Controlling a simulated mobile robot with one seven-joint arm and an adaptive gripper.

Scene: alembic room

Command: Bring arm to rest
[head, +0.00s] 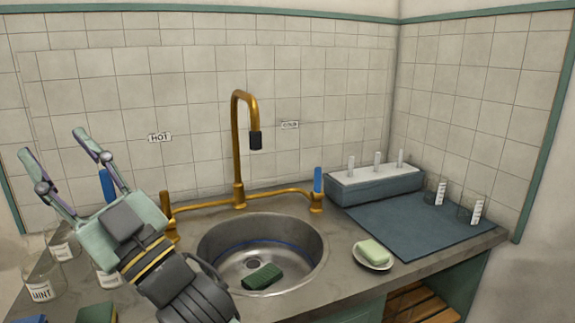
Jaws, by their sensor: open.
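My gripper (62,165) is at the left of the head view, raised in front of the counter and pointing up and to the left. Its two fingers are spread wide and nothing is between them. My wrist and forearm run down to the bottom edge.
A round metal sink (215,245) holds a green sponge (262,276). Soap (374,251) sits on a dish at right. A blue mat (420,230), two labelled glasses (435,192) and a pegged rack (375,184) stand behind. Labelled jars (42,282) stand close below my gripper.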

